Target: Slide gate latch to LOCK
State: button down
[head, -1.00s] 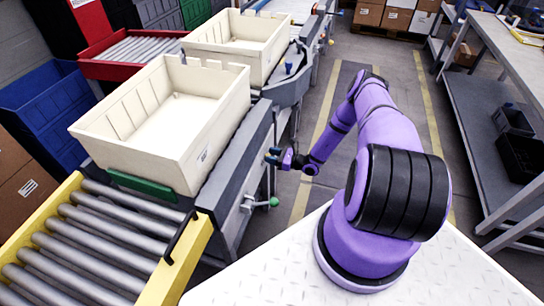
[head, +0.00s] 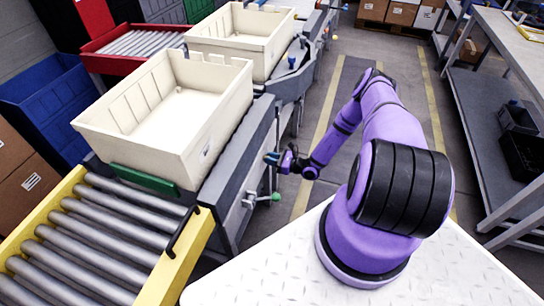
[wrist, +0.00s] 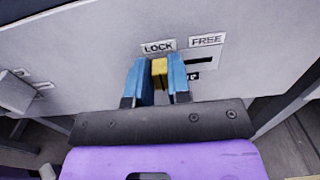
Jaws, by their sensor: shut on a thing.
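In the wrist view, the yellow gate latch (wrist: 159,72) sticks out of a grey panel just below the LOCK label (wrist: 158,47). A dark slot (wrist: 203,62) runs from it to the right, under the FREE label (wrist: 207,40). My gripper (wrist: 159,82) has its blue fingers closed on the latch, one on each side. In the head view, my gripper (head: 273,157) is at the side of the conveyor frame; the latch is too small to make out there.
Cream totes (head: 196,152) stand on the conveyor above the panel. A green-knobbed lever (head: 275,196) sticks out below my gripper. A yellow-railed roller section (head: 170,265) is at front left. The aisle floor (head: 335,150) is clear; a grey workbench (head: 470,110) stands at right.

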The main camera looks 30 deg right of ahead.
jog(key=shift+s+a, duration=0.15)
jog(key=c, duration=1)
grip_release()
jog(key=shift+c, duration=0.2)
jog(key=v, duration=1)
jog(key=shift+s+d, duration=0.25)
jog(key=shift+s, duration=0.1)
